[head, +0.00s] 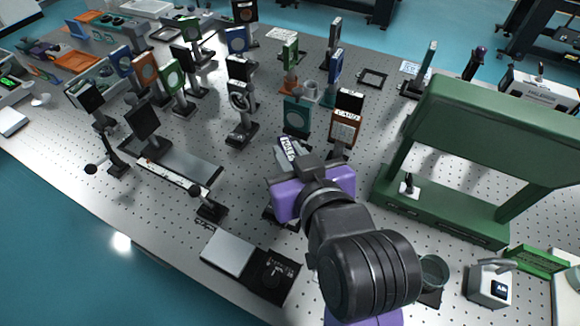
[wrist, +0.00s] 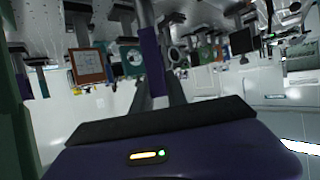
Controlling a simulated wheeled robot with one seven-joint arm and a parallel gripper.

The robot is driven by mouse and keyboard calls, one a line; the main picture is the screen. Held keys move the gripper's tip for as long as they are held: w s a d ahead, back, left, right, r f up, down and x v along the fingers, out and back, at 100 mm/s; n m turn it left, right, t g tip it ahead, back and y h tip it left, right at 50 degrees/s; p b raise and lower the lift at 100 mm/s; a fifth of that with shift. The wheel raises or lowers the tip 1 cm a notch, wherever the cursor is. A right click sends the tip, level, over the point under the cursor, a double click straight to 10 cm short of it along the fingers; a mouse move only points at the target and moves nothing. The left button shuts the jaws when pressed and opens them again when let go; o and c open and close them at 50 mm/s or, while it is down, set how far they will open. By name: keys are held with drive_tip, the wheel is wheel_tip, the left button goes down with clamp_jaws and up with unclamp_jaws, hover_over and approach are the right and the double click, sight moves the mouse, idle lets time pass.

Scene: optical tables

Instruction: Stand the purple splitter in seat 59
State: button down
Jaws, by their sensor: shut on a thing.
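In the wrist view my gripper (wrist: 156,88) is shut on the purple splitter (wrist: 152,60). The splitter is a narrow purple plate on a grey post, and the post runs to the top edge of that picture. In the head view my gripper's purple body (head: 312,190) is over the front middle of the table and hides the fingertips and most of what they hold. I cannot make out the number 59 on any seat. An empty black square frame (head: 372,77) lies flat toward the back, with no readable number.
Several mounted optics stand close beyond my gripper, including a green plate (head: 296,116) and an orange-framed card (head: 344,128). A green arch (head: 490,130) stands at right. A black rail (head: 178,160) lies at left. A grey plate (head: 228,252) and a glass dish (head: 433,270) are near the front.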

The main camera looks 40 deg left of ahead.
drive_tip(key=shift+f, duration=2.05)
drive_tip(key=c, duration=1.3)
unclamp_jaws()
drive_tip(key=shift+f, duration=0.1)
drive_tip(key=shift+s+d+r, duration=0.1)
drive_tip(key=shift+d+r, duration=0.05)
drive_tip(key=shift+r, duration=0.05)
drive_tip(key=v, duration=1.1)
drive_tip(key=shift+s+d+r, duration=0.1)
drive_tip(key=shift+d+r, duration=0.1)
drive_tip(key=shift+d, duration=0.05)
